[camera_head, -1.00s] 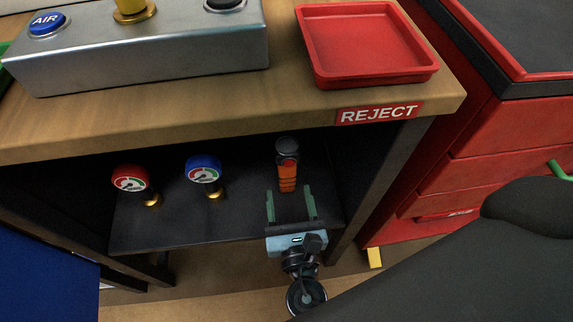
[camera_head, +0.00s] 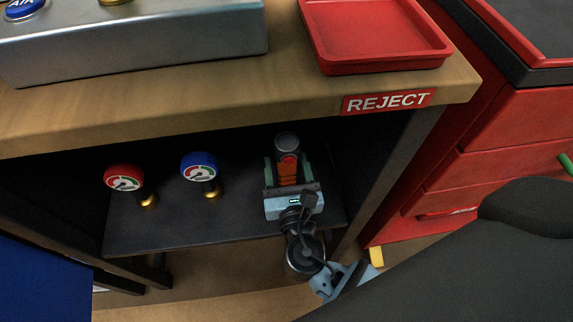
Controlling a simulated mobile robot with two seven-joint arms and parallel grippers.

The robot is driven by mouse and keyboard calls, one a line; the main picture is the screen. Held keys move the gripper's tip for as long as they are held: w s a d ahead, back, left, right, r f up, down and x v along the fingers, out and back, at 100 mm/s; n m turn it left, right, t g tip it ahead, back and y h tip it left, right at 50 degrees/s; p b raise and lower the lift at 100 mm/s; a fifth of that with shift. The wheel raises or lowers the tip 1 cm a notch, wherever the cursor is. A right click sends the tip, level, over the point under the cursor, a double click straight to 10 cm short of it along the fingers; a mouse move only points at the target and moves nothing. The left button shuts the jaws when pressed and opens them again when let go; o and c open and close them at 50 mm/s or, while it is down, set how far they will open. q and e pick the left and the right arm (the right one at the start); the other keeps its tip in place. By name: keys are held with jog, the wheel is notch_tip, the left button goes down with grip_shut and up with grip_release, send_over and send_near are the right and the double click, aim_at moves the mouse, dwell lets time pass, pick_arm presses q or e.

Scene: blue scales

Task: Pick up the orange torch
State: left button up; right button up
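The orange torch (camera_head: 287,168) stands upright on the dark lower shelf (camera_head: 230,226) under the wooden bench, its dark round head up and a red button below it. My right gripper (camera_head: 287,161) has its green fingers on either side of the torch. The fingers look spread, with narrow gaps to the torch body, and I cannot tell whether either touches. The gripper's body hides the torch's lower end. My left gripper is not in view.
A red gauge (camera_head: 123,178) and a blue gauge (camera_head: 199,167) stand on the shelf to the left. The bench top (camera_head: 285,107) overhangs the shelf and bears a red tray (camera_head: 372,67). A dark side panel (camera_head: 400,148) bounds the right. A red cabinet (camera_head: 505,150) stands beyond.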

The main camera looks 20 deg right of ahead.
aim_at(286, 142)
jog(key=shift+c, duration=0.4)
jog(key=c, duration=0.7)
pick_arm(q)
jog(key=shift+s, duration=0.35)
pick_arm(e)
jog(key=c, duration=0.5)
jog(key=shift+r, duration=0.15)
